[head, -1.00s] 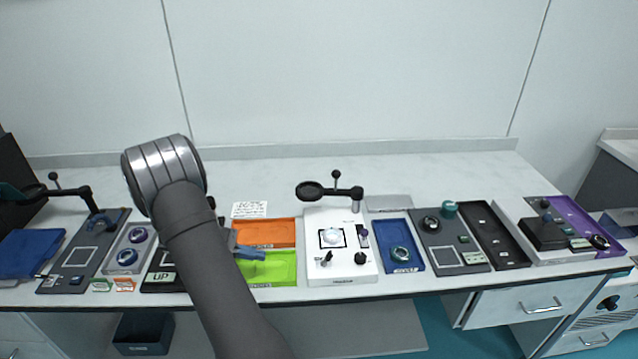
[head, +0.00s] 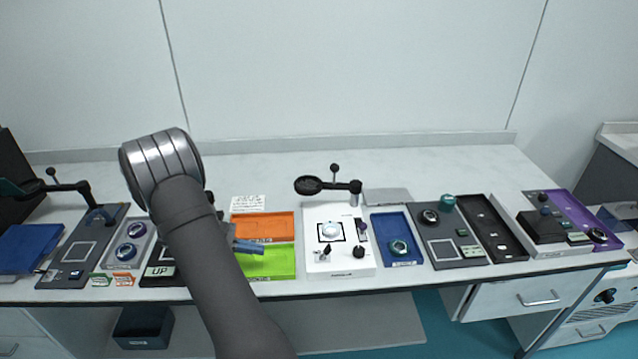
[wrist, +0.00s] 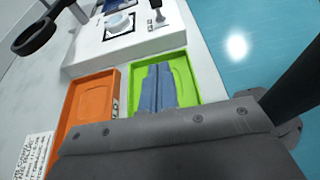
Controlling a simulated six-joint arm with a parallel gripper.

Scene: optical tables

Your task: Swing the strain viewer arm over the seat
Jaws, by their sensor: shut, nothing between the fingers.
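A white station (head: 340,262) at mid-bench carries a black swing arm with a round ring (head: 308,185) and an upright knob. The ring is behind the station's back left corner, clear of a black-framed square seat (head: 344,238) with a pale round piece (head: 331,231) on it. A second black swing arm (head: 62,188) stands on a grey plate (head: 75,262) at the far left. I cannot read which is the strain viewer. My gripper (head: 258,248) is shut and empty over the green tray, left of the white station. Its blue fingers (wrist: 158,90) and the ring (wrist: 36,38) show in the wrist view.
Small knobs (head: 358,252) stand on the station's front. A blue tray (head: 405,222) is to its right. The bench behind is mostly clear.

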